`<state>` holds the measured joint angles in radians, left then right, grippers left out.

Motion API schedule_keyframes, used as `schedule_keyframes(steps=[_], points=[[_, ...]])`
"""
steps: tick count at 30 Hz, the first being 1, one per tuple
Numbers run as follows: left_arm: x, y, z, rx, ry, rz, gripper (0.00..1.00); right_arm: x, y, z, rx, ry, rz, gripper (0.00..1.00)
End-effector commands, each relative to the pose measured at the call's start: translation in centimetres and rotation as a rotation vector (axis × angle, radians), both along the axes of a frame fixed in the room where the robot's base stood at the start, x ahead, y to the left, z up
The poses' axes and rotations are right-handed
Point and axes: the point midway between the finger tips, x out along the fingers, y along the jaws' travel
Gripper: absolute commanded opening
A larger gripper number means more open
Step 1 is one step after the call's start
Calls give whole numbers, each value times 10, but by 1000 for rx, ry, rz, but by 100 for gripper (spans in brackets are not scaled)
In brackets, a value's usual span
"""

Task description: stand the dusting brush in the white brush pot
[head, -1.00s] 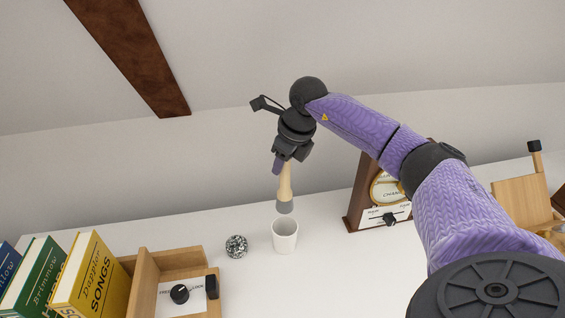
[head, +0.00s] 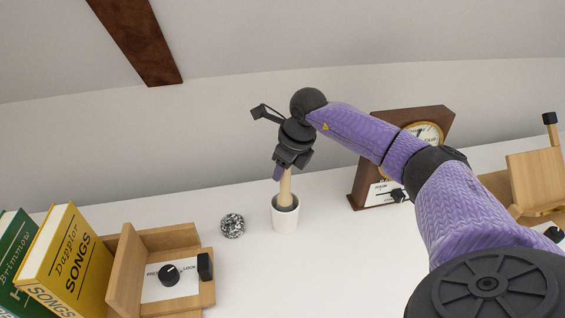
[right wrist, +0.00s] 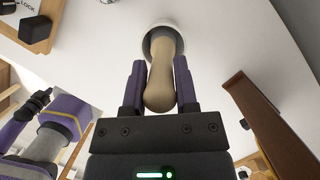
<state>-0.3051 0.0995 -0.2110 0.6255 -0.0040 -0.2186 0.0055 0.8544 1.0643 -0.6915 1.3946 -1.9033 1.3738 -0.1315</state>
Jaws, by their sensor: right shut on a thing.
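The dusting brush (head: 286,188) has a pale wooden handle and is nearly upright. Its lower end is inside the mouth of the white brush pot (head: 285,219), so the bristles are mostly hidden. My right gripper (head: 279,174) is shut on the handle above the pot. In the right wrist view the handle (right wrist: 160,88) lies between my purple fingers, and the pot's white rim (right wrist: 150,38) shows beyond it. Part of my left arm shows at the lower left of that view; its dark end (right wrist: 28,108) is too small to read.
A speckled ball (head: 232,225) sits just left of the pot. A wooden box with a dial (head: 168,275) and upright books (head: 62,262) stand farther left. A wooden clock (head: 365,178) stands to the right, with a wooden stand (head: 537,178) beyond.

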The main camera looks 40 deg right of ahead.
Motion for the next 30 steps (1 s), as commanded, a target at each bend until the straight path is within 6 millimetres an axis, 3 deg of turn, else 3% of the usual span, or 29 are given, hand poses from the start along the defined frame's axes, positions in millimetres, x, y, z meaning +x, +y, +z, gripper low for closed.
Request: schedule_keyframes(steps=[3, 11, 12, 17, 25, 30], points=[[-2, 2, -6, 2, 3, -1, 0, 0, 0, -10, -1, 2, 0, 0], [-2, 2, -6, 3, 3, -1, 0, 0, 0, -9, 0, 1, 0, 0], [-2, 2, -6, 3, 3, -1, 0, 0, 0, -9, 0, 1, 0, 45], [-2, 2, -6, 3, 3, -2, 0, 0, 0, -9, 0, 1, 0, 78], [-2, 2, -4, 3, 3, -2, 0, -1, 0, -5, -1, 0, 0, 78], [0, 3, 7, 4, -1, -3, 0, -12, -4, 34, -3, -3, 0, 78]])
